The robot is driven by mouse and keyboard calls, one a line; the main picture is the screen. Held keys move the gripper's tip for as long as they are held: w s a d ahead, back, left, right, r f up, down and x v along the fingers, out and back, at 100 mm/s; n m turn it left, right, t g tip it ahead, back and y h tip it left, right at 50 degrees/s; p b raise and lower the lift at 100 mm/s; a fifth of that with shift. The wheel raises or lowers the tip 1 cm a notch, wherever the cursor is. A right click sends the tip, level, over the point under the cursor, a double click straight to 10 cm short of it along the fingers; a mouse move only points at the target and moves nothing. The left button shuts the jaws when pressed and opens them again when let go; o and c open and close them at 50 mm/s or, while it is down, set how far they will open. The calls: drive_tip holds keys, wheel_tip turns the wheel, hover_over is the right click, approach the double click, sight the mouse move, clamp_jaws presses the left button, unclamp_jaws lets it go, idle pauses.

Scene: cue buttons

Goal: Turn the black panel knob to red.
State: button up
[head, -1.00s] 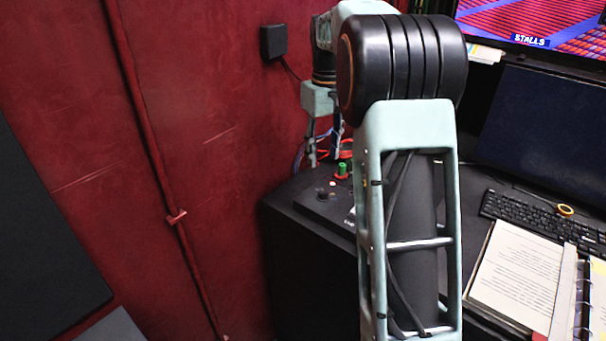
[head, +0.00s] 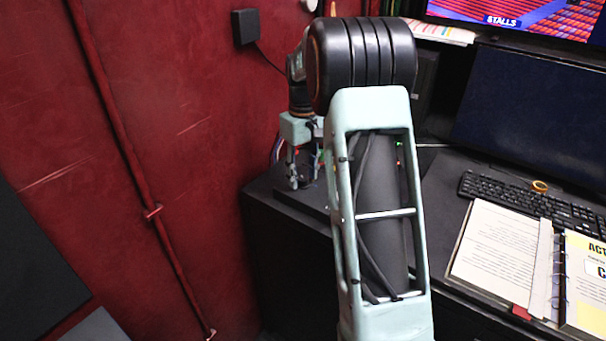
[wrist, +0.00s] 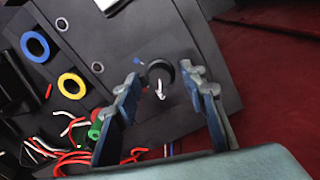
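The black panel knob (wrist: 160,71) shows in the wrist view, round, with a white pointer mark at its lower edge. My gripper (wrist: 162,78) is open, with one finger on each side of the knob in the picture and gaps on both sides. I cannot tell whether the fingertips reach down around it. In the head view my gripper (head: 303,181) points down at the dark panel, and the knob is hidden.
On the panel are a blue ring (wrist: 35,46), a yellow ring (wrist: 72,86), a green knob (wrist: 95,130) and loose red and white wires (wrist: 75,157). A red wall (head: 160,110) stands close at the left. A keyboard (head: 530,203) and binder lie right.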

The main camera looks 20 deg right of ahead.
drive_tip(key=shift+c, duration=0.7)
clamp_jaws()
drive_tip(key=shift+m, duration=0.3)
drive_tip(key=m+p, duration=0.1)
drive_tip(key=m, duration=0.2)
drive_tip(key=shift+p, duration=0.4)
drive_tip(key=shift+m+p, duration=0.55)
drive_tip(key=shift+m, duration=1.45)
drive_tip(key=shift+o, duration=0.7)
unclamp_jaws()
